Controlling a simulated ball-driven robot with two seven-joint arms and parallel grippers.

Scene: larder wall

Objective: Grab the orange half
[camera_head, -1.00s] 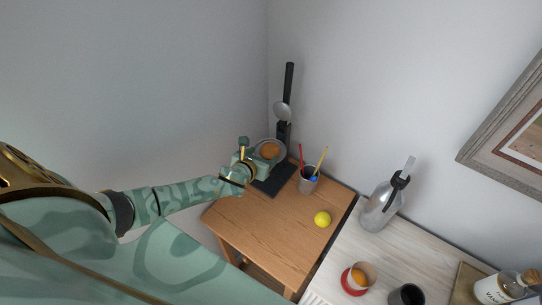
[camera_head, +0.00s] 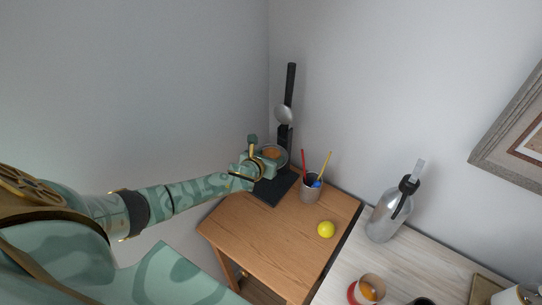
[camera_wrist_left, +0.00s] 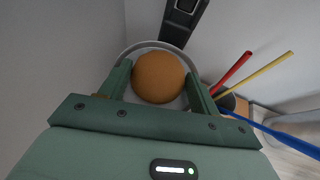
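The orange half (camera_wrist_left: 158,77) is a round orange-brown dome in the left wrist view. It sits in a round grey metal bowl (camera_wrist_left: 133,48) on a dark upright press. My left gripper (camera_head: 264,160) is at the bowl, its two green fingers open, one on each side of the orange half. Narrow gaps seem to show between fingers and fruit; I cannot tell whether either touches. In the head view, the orange half (camera_head: 272,154) is partly hidden by the gripper. My right gripper is in neither view.
The press's black base (camera_head: 270,190) stands on a wooden table (camera_head: 265,235) in the corner. A grey cup (camera_head: 310,190) with coloured sticks stands to its right. A yellow ball (camera_head: 326,229) lies in front. A silver bottle (camera_head: 385,218) is on the pale counter further right.

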